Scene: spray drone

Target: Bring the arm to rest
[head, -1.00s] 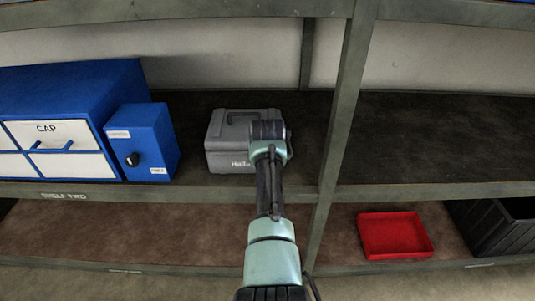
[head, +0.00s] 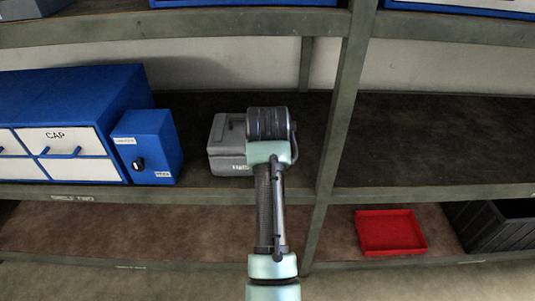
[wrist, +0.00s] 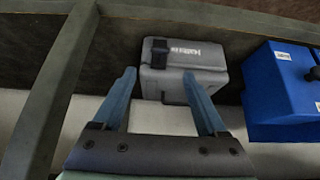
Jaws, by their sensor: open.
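My arm (head: 268,205) reaches up from the bottom of the head view toward the middle shelf, and its end covers part of a grey case. My gripper (wrist: 158,80) shows in the wrist view with its two blue fingers spread apart and nothing between them. The grey case (head: 228,150) with a handle on top stands on the middle shelf. In the wrist view the grey case (wrist: 190,65) lies beyond the fingertips; I cannot tell whether a finger touches it. In the head view the gripper fingers are hidden behind the arm's end.
A blue drawer cabinet (head: 75,105) and a small blue box with a black knob (head: 148,140) stand left of the case. A shelf post (head: 338,130) rises close on the right. A red tray (head: 390,232) and a black bin (head: 500,228) sit below. The right middle shelf (head: 435,140) is bare.

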